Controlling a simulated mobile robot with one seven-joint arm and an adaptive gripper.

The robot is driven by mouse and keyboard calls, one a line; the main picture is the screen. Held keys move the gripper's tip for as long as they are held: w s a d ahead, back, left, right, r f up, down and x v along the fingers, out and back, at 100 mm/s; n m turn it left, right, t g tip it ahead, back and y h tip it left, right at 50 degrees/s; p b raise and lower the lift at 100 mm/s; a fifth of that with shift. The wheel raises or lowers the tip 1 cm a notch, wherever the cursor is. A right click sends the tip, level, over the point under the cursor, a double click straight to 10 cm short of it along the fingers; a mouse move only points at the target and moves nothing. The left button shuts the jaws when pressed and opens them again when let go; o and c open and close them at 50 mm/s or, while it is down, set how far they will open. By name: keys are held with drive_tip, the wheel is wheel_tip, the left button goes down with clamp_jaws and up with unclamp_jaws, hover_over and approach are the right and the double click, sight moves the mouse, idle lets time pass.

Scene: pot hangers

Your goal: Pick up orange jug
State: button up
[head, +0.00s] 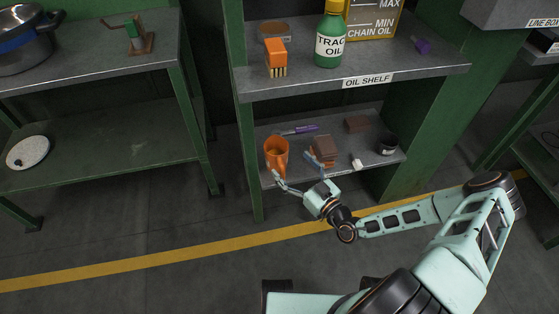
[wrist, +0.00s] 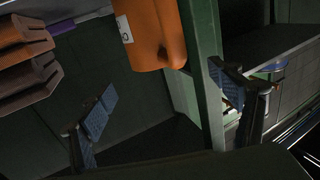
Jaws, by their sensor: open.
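The orange jug (head: 276,157) stands on the lower shelf (head: 345,162) at its left end, open at the top. My gripper (head: 291,167) is open and empty at the shelf's front edge. In the head view one finger is in front of the jug's lower part and the other is to its right. In the wrist view the jug (wrist: 153,35) shows at the top, with a white label and a bulge on its side. The two blue-padded fingers of my gripper (wrist: 164,95) are spread below it. I cannot tell whether a finger touches the jug.
Brown stacked blocks (head: 325,150) stand right of the jug, close to my right finger. A purple-handled tool (head: 304,129) lies behind. The upper shelf (head: 350,78) and green post (head: 245,165) bound the space.

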sight(284, 155)
drive_tip(key=x, duration=0.3)
drive_tip(key=shift+a+f, duration=0.1)
drive_tip(key=b+x, duration=0.2)
drive_tip(key=x, duration=0.2)
drive_tip(key=shift+w+f, duration=0.15)
drive_tip(key=shift+w, duration=0.1)
drive_tip(key=shift+w+a, duration=0.1)
drive_tip(key=shift+w, duration=0.3)
drive_tip(key=c, duration=2)
drive_tip(key=shift+c, duration=0.4)
drive_tip(key=shift+r, duration=0.3)
